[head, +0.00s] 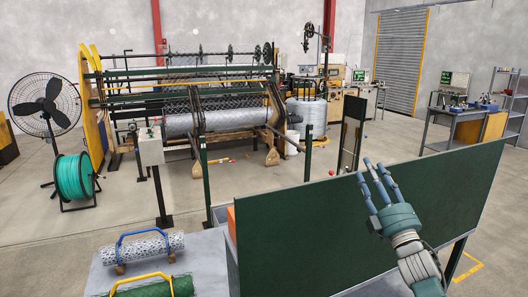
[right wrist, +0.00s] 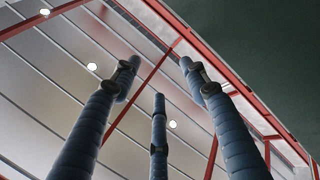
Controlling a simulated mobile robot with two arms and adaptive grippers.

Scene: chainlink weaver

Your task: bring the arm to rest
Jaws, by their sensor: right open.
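My right gripper (head: 375,182) is at the right of the head view, raised in front of a dark green panel, with its blue-grey fingers pointing up. Its fingers are spread and nothing is between them. In the right wrist view the three fingers (right wrist: 155,110) point up toward the ceiling beams, apart and empty. My left gripper is not in the head view.
The dark green panel (head: 360,215) stands close by my right gripper. A grey table (head: 208,250) at lower left bears mesh rolls with a blue handle (head: 148,234) and a yellow handle (head: 140,280). A weaving machine (head: 190,95), fan (head: 45,103) and green reel (head: 74,177) stand behind.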

